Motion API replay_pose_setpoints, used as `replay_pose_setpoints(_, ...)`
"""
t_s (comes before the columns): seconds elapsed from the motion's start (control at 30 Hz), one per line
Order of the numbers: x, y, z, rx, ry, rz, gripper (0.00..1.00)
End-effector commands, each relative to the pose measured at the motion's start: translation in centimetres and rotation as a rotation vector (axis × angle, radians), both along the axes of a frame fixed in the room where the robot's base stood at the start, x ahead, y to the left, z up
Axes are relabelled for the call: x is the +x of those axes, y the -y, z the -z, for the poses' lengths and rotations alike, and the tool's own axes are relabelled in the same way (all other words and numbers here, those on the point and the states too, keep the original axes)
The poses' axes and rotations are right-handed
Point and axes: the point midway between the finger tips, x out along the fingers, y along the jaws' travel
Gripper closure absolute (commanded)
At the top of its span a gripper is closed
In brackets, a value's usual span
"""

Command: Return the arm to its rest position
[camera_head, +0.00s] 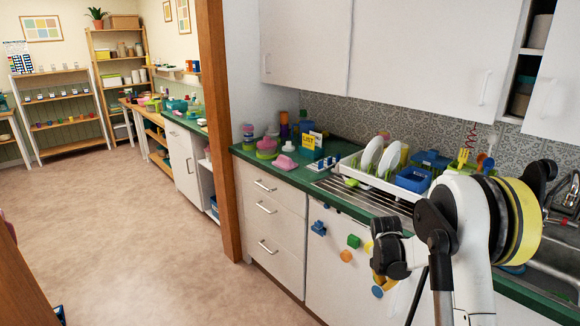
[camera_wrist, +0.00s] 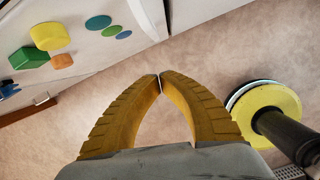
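My arm stands in the right foreground of the head view, white with black joints and a black and yellow banded part. It is folded in front of the green counter (camera_head: 345,146) and partly hides the sink (camera_head: 553,268). In the wrist view my gripper (camera_wrist: 159,76) has its two yellow ribbed fingers meeting at the tips. Nothing shows between them but bare floor (camera_wrist: 200,50). I cannot make out the fingers clearly in the head view.
A white dish rack (camera_head: 382,184) with plates stands on the counter. Coloured magnets, one a green block (camera_head: 353,241), sit on the white front below. An orange-brown post (camera_head: 220,130) rises beside the counter. White cabinets (camera_head: 420,50) hang above. Floor (camera_head: 130,230) is open at left.

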Motion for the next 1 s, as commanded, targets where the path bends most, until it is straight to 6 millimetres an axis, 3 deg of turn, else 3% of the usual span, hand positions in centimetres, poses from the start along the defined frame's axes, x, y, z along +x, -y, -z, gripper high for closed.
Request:
replay_pose_setpoints(0.17,-2.5,-3.1,-8.5,0.074,0.13,0.27,1.0)
replay_pose_setpoints(0.3,-5.9,-5.9,-14.6,0.165,0.241,0.527,1.0)
replay_pose_setpoints(0.5,-12.2,-9.5,-21.0,0.331,0.376,0.892,1.0)
replay_pose_setpoints(0.7,-19.4,-12.7,-24.2,0.529,0.468,1.26,1.0)
replay_pose_setpoints(0.9,-25.7,-15.1,-24.6,0.735,0.506,1.597,1.0)
replay_pose_setpoints(1.0,-27.7,-15.7,-24.2,0.811,0.506,1.718,1.0)
